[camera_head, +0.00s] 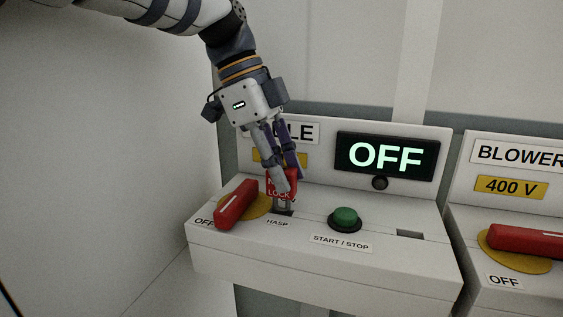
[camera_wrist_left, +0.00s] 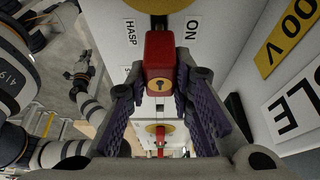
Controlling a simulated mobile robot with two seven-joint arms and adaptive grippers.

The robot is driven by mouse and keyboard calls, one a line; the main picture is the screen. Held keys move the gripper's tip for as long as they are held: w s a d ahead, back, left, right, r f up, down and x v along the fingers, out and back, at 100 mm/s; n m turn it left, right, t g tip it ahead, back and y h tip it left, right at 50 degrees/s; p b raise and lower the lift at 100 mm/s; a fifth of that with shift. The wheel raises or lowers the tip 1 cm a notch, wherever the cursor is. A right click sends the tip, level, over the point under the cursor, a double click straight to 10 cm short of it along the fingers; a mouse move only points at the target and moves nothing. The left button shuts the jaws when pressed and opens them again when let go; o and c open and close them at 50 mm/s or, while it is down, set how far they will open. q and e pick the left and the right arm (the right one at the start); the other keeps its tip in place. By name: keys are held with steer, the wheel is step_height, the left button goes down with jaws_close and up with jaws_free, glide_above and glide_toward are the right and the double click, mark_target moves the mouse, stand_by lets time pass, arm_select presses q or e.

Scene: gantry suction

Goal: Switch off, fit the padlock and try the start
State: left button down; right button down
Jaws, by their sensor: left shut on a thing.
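The red padlock (camera_head: 272,186) stands over the hasp (camera_head: 283,212) on the left panel. My left gripper (camera_head: 286,184) is shut on its red body; the wrist view shows the padlock's keyhole face (camera_wrist_left: 159,86) between the fingers. Grey metal shows between body and hasp; I cannot tell whether the shackle is through or closed. The red switch handle (camera_head: 236,204) on its yellow disc points toward OFF. The green start/stop button (camera_head: 345,218) is untouched, right of the hasp. The display (camera_head: 386,157) reads OFF. My right gripper seems to show small in the wrist view (camera_wrist_left: 78,76), its fingers unclear.
A blower panel (camera_head: 464,210) marked 400 V stands close on the right, with its own red handle (camera_head: 524,240). A small dark slot (camera_head: 410,234) lies right of the button. My left arm covers part of the left panel's name plate (camera_head: 302,133).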

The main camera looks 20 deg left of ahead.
arm_select(q)
steer(key=shift+f, duration=1.35)
steer(key=c, duration=1.3)
jaws_free()
